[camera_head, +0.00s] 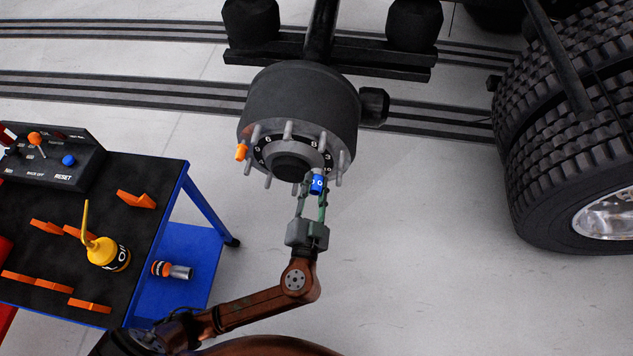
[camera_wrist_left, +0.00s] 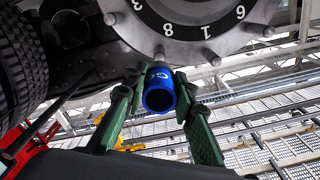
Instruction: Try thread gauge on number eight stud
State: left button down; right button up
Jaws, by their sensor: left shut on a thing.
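The blue thread gauge (camera_head: 316,184), a short cylinder with white lettering, is in my left gripper (camera_head: 313,188), whose fingers are shut on it. The gauge is at the lower front of the wheel hub (camera_head: 303,98). In the left wrist view the gauge (camera_wrist_left: 160,90) shows its open end, between the green fingers of the gripper (camera_wrist_left: 159,88). My right gripper is not in view.
An orange cap (camera_head: 241,151) sits on a stud at the hub's left. A black-topped blue table (camera_head: 150,235) at left bears orange pieces, an oil can (camera_head: 108,252) and a control box (camera_head: 50,160). Large tyres (camera_head: 565,130) stand at right. Floor between hub and tyres is clear.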

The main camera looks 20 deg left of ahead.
pick_arm(q)
jog(key=shift+f, duration=0.1)
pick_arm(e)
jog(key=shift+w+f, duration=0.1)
pick_arm(q)
jog(key=x, duration=0.5)
jog(key=shift+w+a+b, duration=0.1)
jog(key=shift+w+b, duration=0.2)
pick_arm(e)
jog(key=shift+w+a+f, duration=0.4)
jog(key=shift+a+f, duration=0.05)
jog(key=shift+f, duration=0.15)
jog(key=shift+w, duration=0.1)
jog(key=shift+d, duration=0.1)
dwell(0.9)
pick_arm(q)
jog(key=shift+w, duration=0.2)
jog(key=shift+w+a, duration=0.2)
jog(key=shift+w, duration=0.25)
jog(key=shift+w+a, duration=0.1)
jog(key=shift+w, duration=0.25)
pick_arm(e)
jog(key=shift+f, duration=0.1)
pick_arm(q)
jog(key=shift+b+x, duration=0.3)
jog(key=shift+x, duration=1.15)
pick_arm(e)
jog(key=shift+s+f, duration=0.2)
